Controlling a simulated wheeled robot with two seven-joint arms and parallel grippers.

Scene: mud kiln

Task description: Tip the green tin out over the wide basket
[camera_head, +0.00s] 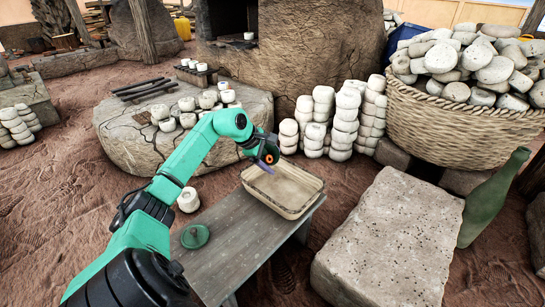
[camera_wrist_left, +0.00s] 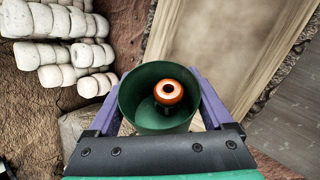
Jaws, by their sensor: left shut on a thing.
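My left gripper (camera_head: 265,160) is shut on the green tin (camera_head: 273,143), near the far left edge of the wide basket. In the left wrist view the purple fingers of my gripper (camera_wrist_left: 160,100) stand on both sides of the tin (camera_wrist_left: 128,100). Its open mouth faces the camera, and an orange ring-shaped thing (camera_wrist_left: 169,91) shows inside it. The wide basket (camera_head: 290,213) is shallow, beige and rectangular, and looks empty. It also shows behind the tin in the wrist view (camera_wrist_left: 283,75). The tin's exact tilt is hard to tell. My right gripper is out of view.
The basket stands on a grey bench (camera_head: 225,262) with a round green lid (camera_head: 195,236) at its left. A white cup-like piece (camera_head: 188,200) is beside the bench. A pale stone block (camera_head: 390,240), a green bottle (camera_head: 490,200) and a large woven basket (camera_head: 440,125) of pale lumps are right.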

